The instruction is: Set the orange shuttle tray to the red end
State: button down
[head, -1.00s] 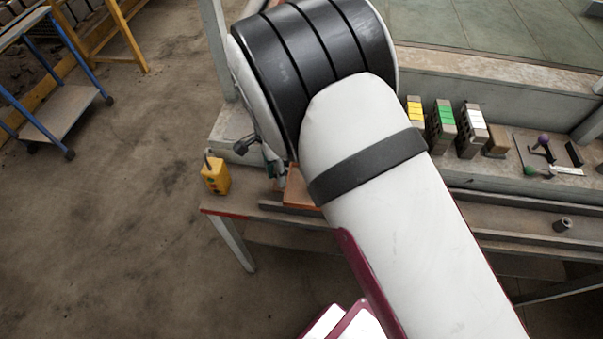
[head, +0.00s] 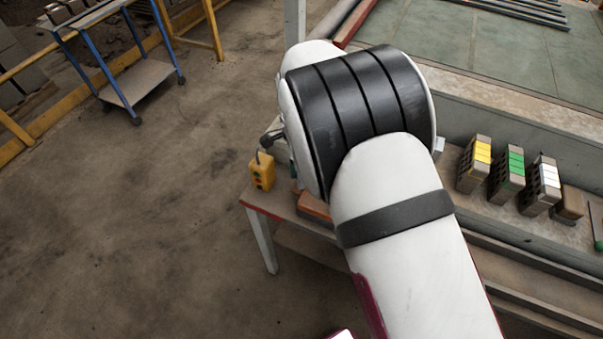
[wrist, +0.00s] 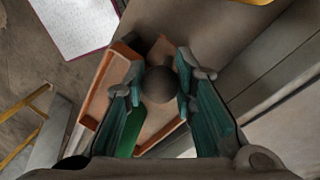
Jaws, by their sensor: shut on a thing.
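The orange tray (head: 314,208) sits on the rail bench near its left end, largely hidden behind my arm in the head view. The red end shows as a red strip (head: 264,211) on the bench's left edge, with bare surface between it and the tray. In the wrist view the orange tray (wrist: 96,92) lies below my gripper (wrist: 160,80). A dark round knob (wrist: 160,86) stands between the teal fingers, which are shut on it. A green patch (wrist: 131,131) shows beside the left finger. The gripper is hidden in the head view.
A yellow button box (head: 262,171) stands at the bench's left corner. Hollow bricks marked yellow (head: 475,165), green (head: 507,174) and white (head: 541,186) stand on the ledge at right. A blue-framed cart (head: 130,80) is far left. Open floor lies left of the bench.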

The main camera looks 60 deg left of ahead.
jog(key=c, duration=1.3)
grip_release()
jog(key=shift+s+a+r, duration=0.1)
jog(key=shift+s+a, duration=0.05)
jog(key=shift+a, duration=0.25)
jog(key=shift+d, duration=0.1)
notch_tip(320, 180, up, 12)
jog(key=a, duration=0.2)
jog(key=shift+w, duration=0.45)
jog(key=shift+f, duration=0.2)
